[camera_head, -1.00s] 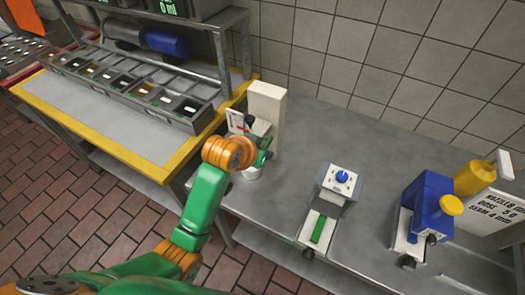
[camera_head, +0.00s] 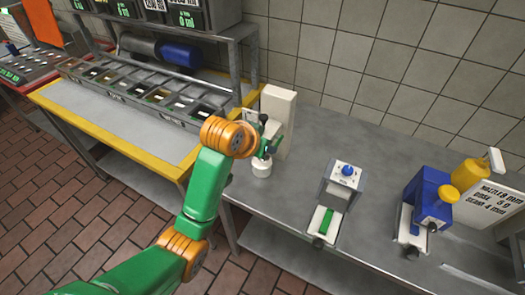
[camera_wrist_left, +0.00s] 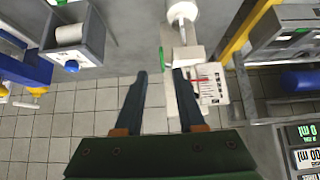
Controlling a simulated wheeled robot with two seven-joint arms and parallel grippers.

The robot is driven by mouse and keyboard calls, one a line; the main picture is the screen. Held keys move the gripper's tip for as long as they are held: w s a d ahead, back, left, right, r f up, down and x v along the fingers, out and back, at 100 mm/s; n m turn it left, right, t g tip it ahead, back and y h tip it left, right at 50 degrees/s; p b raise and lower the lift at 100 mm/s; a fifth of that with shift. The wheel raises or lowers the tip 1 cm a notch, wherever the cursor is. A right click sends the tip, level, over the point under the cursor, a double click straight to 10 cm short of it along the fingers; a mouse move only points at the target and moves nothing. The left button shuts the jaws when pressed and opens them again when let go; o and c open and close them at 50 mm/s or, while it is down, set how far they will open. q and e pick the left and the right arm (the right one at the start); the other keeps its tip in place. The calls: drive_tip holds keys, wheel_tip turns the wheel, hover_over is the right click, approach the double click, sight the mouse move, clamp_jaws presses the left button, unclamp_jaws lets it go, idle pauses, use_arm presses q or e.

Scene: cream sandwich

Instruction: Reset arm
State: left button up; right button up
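My left arm, green with orange joints, comes in from the lower left of the head view. My left gripper (camera_head: 272,138) is at the white upright dispenser (camera_head: 278,108), partly hidden by the wrist. In the left wrist view the two dark fingers (camera_wrist_left: 160,75) are apart with nothing held between them. The dispenser's gauge panel (camera_wrist_left: 208,90) is just beside the right finger there; whether they touch I cannot tell. A white cup-like part (camera_head: 261,168) is below the gripper. My right gripper is not in view.
At left, a yellow-edged table (camera_head: 100,131) carries a compartment tray (camera_head: 147,116). The counter between dispenser and grey device is clear.

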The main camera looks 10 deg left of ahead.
use_arm(q)
drive_tip(key=s+a+f+n+g+y, duration=0.15)
drive_tip(key=s+a+f, duration=0.35)
drive_tip(key=s+f, duration=0.6)
drive_tip(key=s+a+f+g+y, duration=0.1)
drive_tip(key=s+a+f+g, duration=0.45)
drive_tip(key=s, duration=0.85)
wheel_tip(320, 180, down, 22)
drive_tip(key=s+d+t+b, duration=0.1)
drive_tip(key=s+b, duration=0.2)
drive_tip(key=b, duration=0.1)
drive_tip(key=s+a+f+g+b, duration=0.1)
drive_tip(key=s+f+b, duration=0.1)
drive_tip(key=s+f, duration=0.9)
drive_tip(key=shift+s+a+f, duration=0.2)
drive_tip(key=shift+a, duration=0.2)
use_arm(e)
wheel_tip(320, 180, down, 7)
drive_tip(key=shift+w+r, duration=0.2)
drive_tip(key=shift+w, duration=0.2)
